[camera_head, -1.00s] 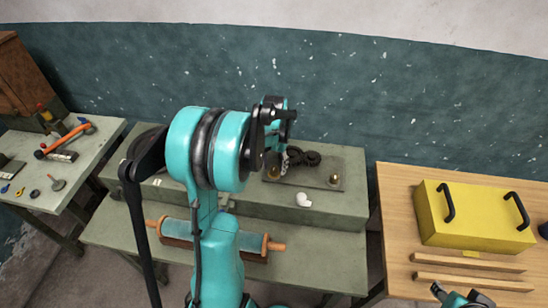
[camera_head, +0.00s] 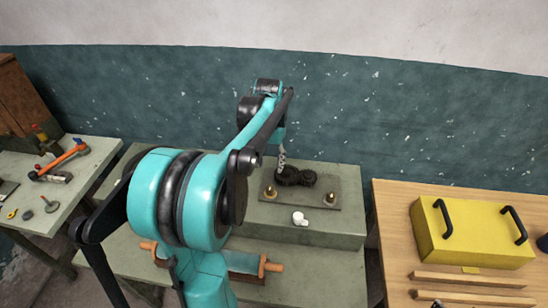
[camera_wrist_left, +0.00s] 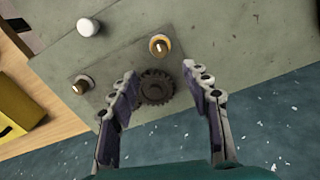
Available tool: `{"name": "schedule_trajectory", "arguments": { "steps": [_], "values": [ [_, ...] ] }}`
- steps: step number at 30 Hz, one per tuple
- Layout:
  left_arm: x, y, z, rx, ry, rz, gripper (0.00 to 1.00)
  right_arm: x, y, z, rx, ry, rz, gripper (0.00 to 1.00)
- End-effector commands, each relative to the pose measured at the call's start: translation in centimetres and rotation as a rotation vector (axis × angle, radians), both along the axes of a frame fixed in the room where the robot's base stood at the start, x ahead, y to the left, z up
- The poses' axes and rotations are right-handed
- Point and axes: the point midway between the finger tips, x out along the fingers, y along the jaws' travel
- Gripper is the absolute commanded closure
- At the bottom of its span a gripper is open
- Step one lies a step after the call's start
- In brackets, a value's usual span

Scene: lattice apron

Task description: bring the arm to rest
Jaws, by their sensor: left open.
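My left arm comes in from the lower left in the head view and reaches out over the grey-green bench. My left gripper (camera_head: 282,155) hangs above the back of a flat plate (camera_head: 312,204) and is seen edge-on there. In the left wrist view its two fingers (camera_wrist_left: 160,76) are spread apart with nothing held. A dark toothed gear (camera_wrist_left: 155,88) lies on the plate below, showing between the fingers. The head view shows dark gears (camera_head: 307,177) lying together, partly behind the gripper. My right gripper cannot be made out.
Brass posts (camera_head: 329,198) stand on the plate, and a white round piece (camera_head: 299,218) sits in front of it. A yellow box (camera_head: 470,234) and wooden strips (camera_head: 470,280) are on the right table.

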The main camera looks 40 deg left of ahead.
Motion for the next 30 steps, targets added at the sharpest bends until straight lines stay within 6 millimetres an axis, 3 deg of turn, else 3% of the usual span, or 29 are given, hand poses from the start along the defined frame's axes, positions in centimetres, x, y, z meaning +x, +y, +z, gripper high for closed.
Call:
{"name": "schedule_trajectory", "arguments": {
  "steps": [8, 11, 14, 20, 24, 30],
  "values": [
    [0.0, -0.1, 0.0, 0.001, -0.002, -0.001, 0.52, 0.0, 0.0, 0.0, 0.000, 0.000, 0.000, 0.60],
    [-0.3, -1.2, 0.4, 0.010, -0.020, -0.013, 0.52, 0.0, 0.0, -0.1, 0.000, 0.000, 0.000, 0.60],
    [-1.1, -3.9, 1.1, 0.031, -0.072, -0.042, 0.52, 0.0, 0.0, -0.2, 0.000, 0.000, 0.000, 0.60],
    [-4.4, -11.4, 1.9, 0.083, -0.245, -0.126, 0.52, 0.0, 0.0, -0.5, 0.000, 0.000, 0.000, 0.60],
    [-7.2, -16.0, 1.3, 0.100, -0.378, -0.185, 0.52, 0.0, 0.0, -0.7, 0.000, 0.000, 0.000, 0.60],
    [-10.6, -20.3, -0.6, 0.097, -0.537, -0.248, 0.52, 0.0, 0.0, -1.0, 0.000, 0.000, 0.000, 0.60]
  ]
}}
